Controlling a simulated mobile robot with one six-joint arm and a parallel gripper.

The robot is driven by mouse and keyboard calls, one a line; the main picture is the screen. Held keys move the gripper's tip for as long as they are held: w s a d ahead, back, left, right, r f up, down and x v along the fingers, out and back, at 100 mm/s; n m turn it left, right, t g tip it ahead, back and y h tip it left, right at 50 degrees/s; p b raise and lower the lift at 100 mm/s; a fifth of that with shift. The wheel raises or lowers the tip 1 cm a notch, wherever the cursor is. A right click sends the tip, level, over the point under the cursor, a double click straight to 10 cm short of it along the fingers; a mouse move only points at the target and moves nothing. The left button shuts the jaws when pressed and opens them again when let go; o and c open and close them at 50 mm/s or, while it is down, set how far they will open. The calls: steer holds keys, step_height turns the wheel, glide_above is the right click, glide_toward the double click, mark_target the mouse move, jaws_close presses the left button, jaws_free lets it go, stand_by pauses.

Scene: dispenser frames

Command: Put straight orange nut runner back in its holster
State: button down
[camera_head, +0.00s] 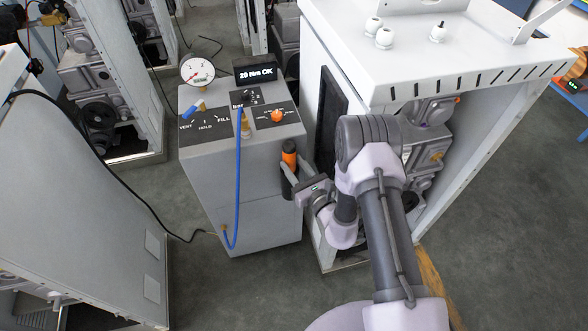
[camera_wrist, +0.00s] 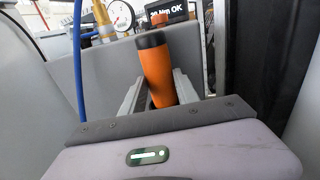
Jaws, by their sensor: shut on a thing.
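The straight orange nut runner (camera_head: 289,158) has an orange body and a black top end. It stands nearly upright at the right front edge of the grey dispenser cabinet. A dark cylindrical holster (camera_head: 287,188) shows just below it on the cabinet side. How deep the tool sits in it is hidden by my fingers. My gripper (camera_head: 297,172) comes from the right and is shut on the nut runner. In the wrist view the nut runner (camera_wrist: 157,78) leans slightly left between the two fingers of my gripper (camera_wrist: 160,92); its lower end is hidden.
The grey cabinet (camera_head: 252,205) carries a gauge (camera_head: 197,71), a display reading 20 Nm OK (camera_head: 255,73), an orange knob (camera_head: 277,115) and a hanging blue hose (camera_head: 238,190). A white machine housing (camera_head: 430,60) stands close on the right. Open floor (camera_head: 200,290) lies in front.

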steer(key=shift+f, duration=0.1)
steer(key=c, duration=0.9)
jaws_free()
